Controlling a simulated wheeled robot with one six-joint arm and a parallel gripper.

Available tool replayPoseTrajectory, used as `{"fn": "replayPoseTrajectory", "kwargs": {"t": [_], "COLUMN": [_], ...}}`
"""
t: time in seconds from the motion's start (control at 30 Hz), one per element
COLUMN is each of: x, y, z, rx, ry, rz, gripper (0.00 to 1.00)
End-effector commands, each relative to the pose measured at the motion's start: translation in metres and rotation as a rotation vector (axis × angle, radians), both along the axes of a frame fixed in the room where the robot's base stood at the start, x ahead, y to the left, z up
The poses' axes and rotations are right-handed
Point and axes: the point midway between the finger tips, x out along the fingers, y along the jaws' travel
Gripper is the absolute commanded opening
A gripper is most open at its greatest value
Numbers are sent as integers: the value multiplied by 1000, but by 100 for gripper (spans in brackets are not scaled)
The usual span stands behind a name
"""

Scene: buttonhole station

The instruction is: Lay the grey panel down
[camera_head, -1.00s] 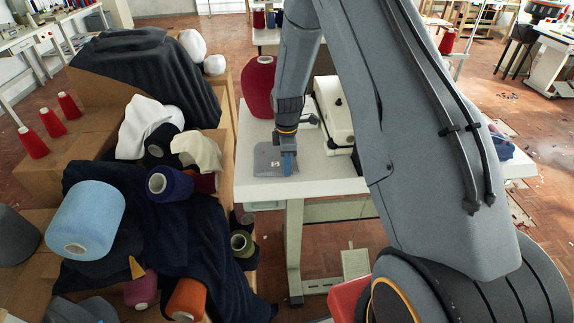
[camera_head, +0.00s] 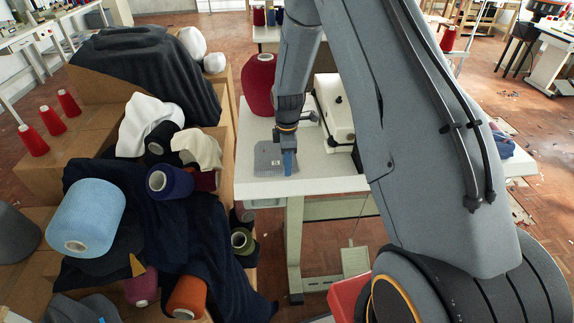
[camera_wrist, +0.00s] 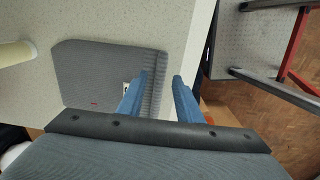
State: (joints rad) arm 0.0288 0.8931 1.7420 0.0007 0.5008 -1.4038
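The grey panel (camera_wrist: 95,75) lies flat on the white table in the wrist view, with a small white tag and a ribbed strip along its right edge. It also shows in the head view (camera_head: 264,155) near the table's front left part. My gripper (camera_wrist: 159,78) has its two blue fingers apart, and the ribbed edge shows in the gap between them, with no finger clearly pressing on it. In the head view my gripper (camera_head: 288,162) points down at the panel's right part and hides some of it.
The white table (camera_head: 320,185) also bears a large red yarn cone (camera_head: 259,85) and a cream machine (camera_head: 333,108) beside the gripper. Cardboard boxes with cloth and yarn cones stand close at left. The table's edge runs near the panel.

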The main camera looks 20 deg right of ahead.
Motion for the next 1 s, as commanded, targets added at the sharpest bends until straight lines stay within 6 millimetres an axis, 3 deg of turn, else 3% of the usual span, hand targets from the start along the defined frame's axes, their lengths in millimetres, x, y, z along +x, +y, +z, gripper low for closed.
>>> {"fn": "replayPoseTrajectory", "kwargs": {"t": [0.5, 0.8, 0.9, 1.0], "x": [1, -1, -8, -26], "y": [0, 0, 1, 3], "z": [82, 113, 120, 129], "rx": [0, 0, 0, 2], "ry": [-3, -1, -5, -13], "rz": [0, -3, -42, -152], "gripper": [32, 32, 32, 32]}}
